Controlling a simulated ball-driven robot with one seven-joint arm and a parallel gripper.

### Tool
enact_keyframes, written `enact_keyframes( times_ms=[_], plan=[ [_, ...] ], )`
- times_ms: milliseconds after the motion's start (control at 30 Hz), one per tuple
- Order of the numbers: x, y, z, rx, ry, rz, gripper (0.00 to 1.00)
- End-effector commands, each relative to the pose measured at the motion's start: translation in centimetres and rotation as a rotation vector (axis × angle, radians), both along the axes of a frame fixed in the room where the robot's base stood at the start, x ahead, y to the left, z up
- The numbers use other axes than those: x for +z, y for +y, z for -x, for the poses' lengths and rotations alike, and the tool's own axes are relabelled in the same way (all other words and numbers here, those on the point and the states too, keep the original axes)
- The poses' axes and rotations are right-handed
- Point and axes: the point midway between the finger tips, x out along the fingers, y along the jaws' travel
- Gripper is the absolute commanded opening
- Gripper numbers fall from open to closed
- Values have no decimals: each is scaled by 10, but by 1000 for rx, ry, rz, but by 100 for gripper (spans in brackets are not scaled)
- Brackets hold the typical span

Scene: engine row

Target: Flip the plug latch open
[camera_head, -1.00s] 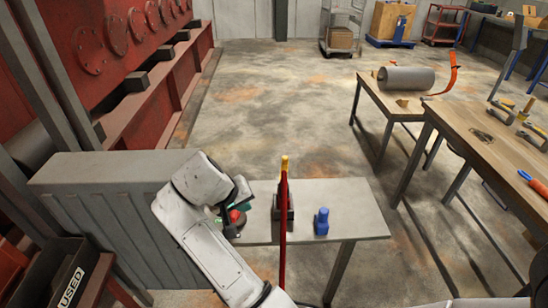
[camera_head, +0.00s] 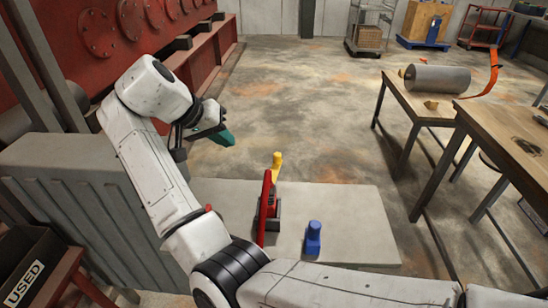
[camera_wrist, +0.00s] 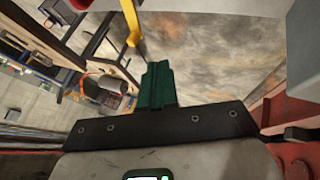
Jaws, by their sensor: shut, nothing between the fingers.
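A narrow red upright part (camera_head: 266,208) stands on the grey table (camera_head: 350,203), with a yellow knob-like end (camera_head: 277,161) just behind it. A dark block sits at its side. I cannot tell which piece is the plug latch or whether it is open. A blue upright piece (camera_head: 313,238) stands to the right, apart from it. My gripper (camera_head: 222,137) is shut and empty, raised left of and beyond the red part, touching nothing. In the wrist view its green fingers (camera_wrist: 157,86) are together, and a yellow bar (camera_wrist: 132,24) shows beyond them, up and left.
A grey ribbed cabinet (camera_head: 75,160) stands at the left, before the red machine (camera_head: 110,95) with round flanges. A wooden workbench (camera_head: 505,135) and a grey roll (camera_head: 438,79) are at the right. The floor behind the table is clear.

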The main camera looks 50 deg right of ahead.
Motion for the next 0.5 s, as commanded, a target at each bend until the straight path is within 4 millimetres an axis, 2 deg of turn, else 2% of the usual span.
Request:
enact_keyframes(
  times_ms=[500],
  plan=[
    [-5,-2,0,0,0,-1,0]
  ],
)
